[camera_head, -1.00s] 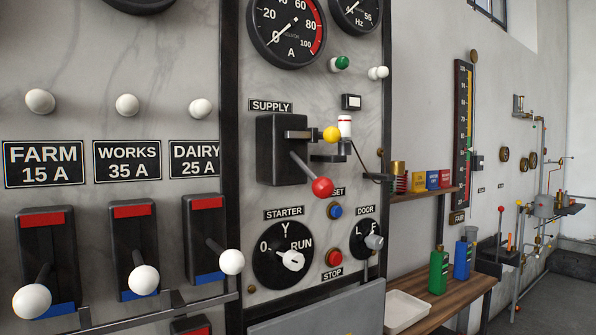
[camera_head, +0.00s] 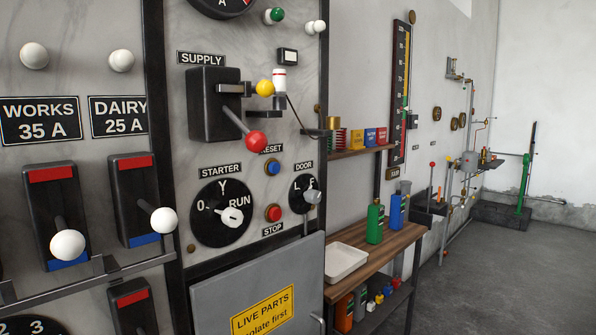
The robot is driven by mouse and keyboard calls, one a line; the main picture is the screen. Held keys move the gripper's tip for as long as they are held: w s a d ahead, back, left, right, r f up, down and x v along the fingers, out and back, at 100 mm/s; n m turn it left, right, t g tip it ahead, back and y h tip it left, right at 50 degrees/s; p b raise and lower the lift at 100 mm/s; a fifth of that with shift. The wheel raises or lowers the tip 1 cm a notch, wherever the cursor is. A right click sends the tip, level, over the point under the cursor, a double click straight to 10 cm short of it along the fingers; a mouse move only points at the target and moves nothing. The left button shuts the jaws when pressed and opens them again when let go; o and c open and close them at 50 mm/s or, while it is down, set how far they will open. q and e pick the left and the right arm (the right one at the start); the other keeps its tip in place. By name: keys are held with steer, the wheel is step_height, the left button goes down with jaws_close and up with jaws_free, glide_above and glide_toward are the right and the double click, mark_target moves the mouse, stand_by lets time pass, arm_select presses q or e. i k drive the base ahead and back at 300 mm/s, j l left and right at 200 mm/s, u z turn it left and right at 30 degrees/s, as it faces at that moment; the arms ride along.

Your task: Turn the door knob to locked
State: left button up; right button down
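The door knob (camera_head: 312,197) is a small grey knob on a round black dial (camera_head: 301,207) under the DOOR label (camera_head: 305,166). The dial carries the letters L and F at its top, and the knob sits on the right side, near the F. A thin grey rod runs down from the dial to the grey cabinet door (camera_head: 230,290) below. The exact pointing of the knob is hard to tell. Neither of my grippers shows in the head view.
Left of the knob are the STOP button (camera_head: 273,213), blue RESET button (camera_head: 273,167) and STARTER dial (camera_head: 223,213). The SUPPLY lever's red ball (camera_head: 256,141) sticks out above. A wooden bench (camera_head: 378,247) with a white tray (camera_head: 345,262) stands right. Open floor lies beyond.

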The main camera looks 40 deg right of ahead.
mark_target(312, 196)
steer(key=l+z, duration=0.1)
steer(key=z, duration=1.3)
